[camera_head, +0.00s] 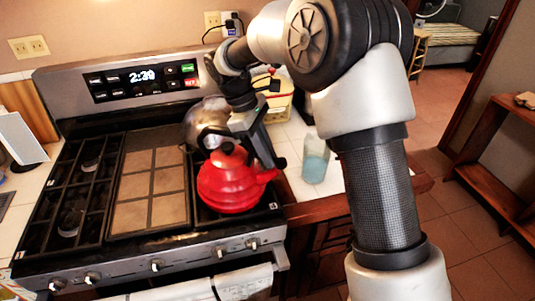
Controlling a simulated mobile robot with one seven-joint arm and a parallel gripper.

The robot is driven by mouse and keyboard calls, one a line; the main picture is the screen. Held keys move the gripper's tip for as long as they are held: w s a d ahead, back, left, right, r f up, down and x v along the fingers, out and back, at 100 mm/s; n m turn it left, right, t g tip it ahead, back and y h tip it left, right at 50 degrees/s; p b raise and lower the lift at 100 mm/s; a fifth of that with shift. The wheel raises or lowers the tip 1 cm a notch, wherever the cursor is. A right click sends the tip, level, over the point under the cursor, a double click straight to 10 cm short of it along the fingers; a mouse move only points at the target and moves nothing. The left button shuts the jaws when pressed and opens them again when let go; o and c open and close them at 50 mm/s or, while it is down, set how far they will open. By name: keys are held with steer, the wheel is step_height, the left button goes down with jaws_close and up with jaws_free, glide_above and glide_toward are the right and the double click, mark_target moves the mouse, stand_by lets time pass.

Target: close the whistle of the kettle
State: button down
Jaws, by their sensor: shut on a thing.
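A red kettle (232,188) stands upright on the right burner of the stove. It has a black knob (228,148) on its lid, and its spout (266,175) points right. A small dark part, which looks like the whistle (281,162), is at the spout's tip. My gripper (264,152) reaches down from behind, just above the spout, and is shut on part of the kettle. I cannot tell which part, as the fingers hide the contact. Whether the whistle is open or closed is too small to tell.
A shiny metal pot or kettle part (205,122) is close behind the lid. A griddle (150,190) covers the stove's middle. A yellowish container (275,100) is behind my gripper.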

mark_target(279, 161)
steer(key=shift+d+r, duration=0.1)
steer(key=shift+d, duration=0.05)
steer(key=shift+s+d+r+t+y+b, duration=0.1)
steer(key=shift+d+t+y+b, duration=0.15)
steer(key=shift+y, duration=0.35)
steer(key=shift+s+d+t+y+b, duration=0.1)
steer(key=shift+d+t+y+b, duration=0.1)
steer(key=shift+y, duration=0.4)
steer(key=y, duration=0.2)
steer(key=d+t+y+b, duration=0.1)
steer(key=shift+s+y, duration=0.1)
steer(key=shift+y, duration=0.3)
steer(key=y+b, duration=0.1)
steer(key=d+f+t+y+b, duration=0.1)
steer(key=y+b, duration=0.1)
steer(key=shift+s+b, duration=0.2)
steer(key=shift+b, duration=0.1)
steer(key=shift+s+d+f+y+b, duration=0.1)
steer(key=shift+y+b, duration=0.7)
steer(key=shift+b, duration=0.35)
steer(key=shift+y+b, duration=0.3)
steer(key=shift+b, duration=0.1)
